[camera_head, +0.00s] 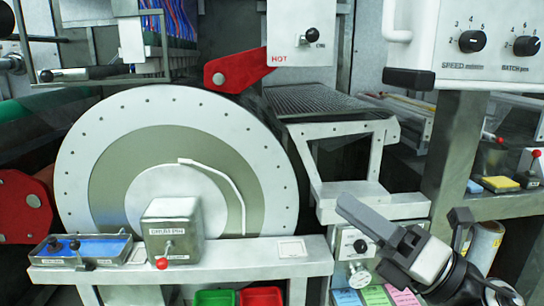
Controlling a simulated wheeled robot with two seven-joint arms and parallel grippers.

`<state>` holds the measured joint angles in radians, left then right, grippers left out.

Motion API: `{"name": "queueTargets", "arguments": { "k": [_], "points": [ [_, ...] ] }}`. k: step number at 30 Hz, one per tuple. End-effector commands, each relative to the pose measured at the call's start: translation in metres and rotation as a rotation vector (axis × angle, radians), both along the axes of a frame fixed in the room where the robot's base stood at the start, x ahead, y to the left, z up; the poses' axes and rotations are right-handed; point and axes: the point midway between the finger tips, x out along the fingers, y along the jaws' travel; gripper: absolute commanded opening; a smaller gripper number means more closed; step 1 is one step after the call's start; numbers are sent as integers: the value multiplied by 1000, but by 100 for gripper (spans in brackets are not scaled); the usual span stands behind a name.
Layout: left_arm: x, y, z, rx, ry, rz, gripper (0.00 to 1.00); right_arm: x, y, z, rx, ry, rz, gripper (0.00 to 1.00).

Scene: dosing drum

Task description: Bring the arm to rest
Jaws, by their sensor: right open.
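My right gripper (403,213) is at the lower right, reaching in from the bottom edge. It is open, with one long grey finger pointing up and left and a shorter dark finger to its right. Nothing shows between the fingers. It appears in front of the small control panel (351,236) with a black knob and hides part of what is behind it. I cannot tell whether it touches anything. My left gripper is not in view. The large white drum (80,150) with an olive ring stands at the left centre.
A white ledge (240,262) before the drum carries a grey box (172,222) with a red-tipped lever and a blue tray (105,247). Green (215,298) and red (261,297) bins sit below. A speed panel (490,45) overhangs the upper right; a grey post (455,150) stands beneath.

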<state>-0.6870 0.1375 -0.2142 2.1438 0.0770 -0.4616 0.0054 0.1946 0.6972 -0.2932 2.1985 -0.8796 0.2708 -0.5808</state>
Motion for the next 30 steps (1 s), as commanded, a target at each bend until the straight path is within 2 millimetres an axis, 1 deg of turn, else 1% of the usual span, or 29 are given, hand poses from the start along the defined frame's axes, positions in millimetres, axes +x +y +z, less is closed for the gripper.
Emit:
{"name": "queueTargets", "arguments": {
  "k": [1, 2, 3, 5, 6, 7, 8, 9, 11, 12, 15, 18, 21, 24, 30],
  "points": [
    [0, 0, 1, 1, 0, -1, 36, 7, -8, -31, 218, 243, -7, 55],
    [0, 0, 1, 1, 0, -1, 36, 10, -14, -50, 346, 382, -15, 55],
    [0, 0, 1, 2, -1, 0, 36, 13, -22, -80, 514, 566, -34, 55],
    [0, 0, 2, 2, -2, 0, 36, 12, -33, -125, 741, 811, -71, 55],
    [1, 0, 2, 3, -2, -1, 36, 7, -38, -155, 876, 955, -100, 55],
    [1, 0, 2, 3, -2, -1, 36, 2, -40, -177, 974, 1055, -124, 55],
    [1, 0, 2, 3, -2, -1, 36, -5, -42, -199, 1068, 1152, -148, 55],
    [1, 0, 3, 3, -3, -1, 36, -16, -43, -226, 1188, 1271, -182, 55],
    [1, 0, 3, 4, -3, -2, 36, -36, -43, -264, 1352, 1431, -238, 55],
    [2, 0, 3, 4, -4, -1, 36, -50, -41, -286, 1453, 1522, -274, 55],
    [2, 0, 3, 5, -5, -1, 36, -84, -36, -328, 1658, 1701, -357, 55],
    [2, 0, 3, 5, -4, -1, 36, -110, -29, -353, 1796, 1814, -416, 55],
    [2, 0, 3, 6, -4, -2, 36, -124, -26, -364, 1867, 1868, -448, 55],
    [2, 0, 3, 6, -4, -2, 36, -127, -24, -367, 1888, 1883, -456, 55],
    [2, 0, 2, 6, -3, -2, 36, -127, -24, -367, 1884, 1881, -454, 55]
  ]
}}
